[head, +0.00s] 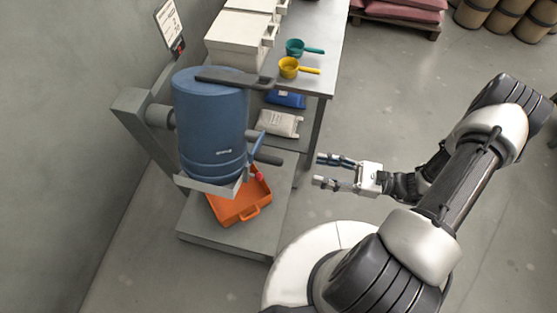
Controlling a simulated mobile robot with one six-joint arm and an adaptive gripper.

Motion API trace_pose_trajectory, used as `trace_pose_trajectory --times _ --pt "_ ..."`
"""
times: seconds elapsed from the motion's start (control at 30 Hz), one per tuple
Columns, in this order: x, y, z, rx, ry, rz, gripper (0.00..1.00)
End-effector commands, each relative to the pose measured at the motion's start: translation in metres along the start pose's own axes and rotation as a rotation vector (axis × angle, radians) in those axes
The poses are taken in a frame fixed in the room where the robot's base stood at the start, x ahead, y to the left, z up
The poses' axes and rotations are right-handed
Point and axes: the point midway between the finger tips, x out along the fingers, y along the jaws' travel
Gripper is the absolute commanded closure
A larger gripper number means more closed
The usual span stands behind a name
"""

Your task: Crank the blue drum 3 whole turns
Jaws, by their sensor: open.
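The blue drum (210,135) stands upright in a grey frame (140,118) at the left of the head view. A dark flat bar (232,78) lies across its top. At its lower right side are a dark rod (266,159), a thin blue lever (256,145) and a small red part (257,174); I cannot tell which is the crank's grip. My gripper (318,170) is open and empty, fingers pointing left, to the right of the drum and apart from it. The drum's far side is hidden.
An orange tray (236,207) sits on the frame's grey base (228,236) below the drum. A grey table (318,66) behind holds white bins (240,38), a teal scoop (297,47) and a yellow scoop (290,68). Bags lie underneath.

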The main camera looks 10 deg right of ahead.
Motion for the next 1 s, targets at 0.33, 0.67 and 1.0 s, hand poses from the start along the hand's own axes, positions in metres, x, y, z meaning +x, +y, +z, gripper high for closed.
trace_pose_trajectory --times 0.33,0.67,1.0 --pt "0.079 0.002 -0.001 0.004 0.000 0.007 0.57" --pt "0.123 0.001 0.000 0.001 0.000 0.002 0.57" --pt "0.129 0.000 0.000 0.002 0.001 -0.001 0.57"
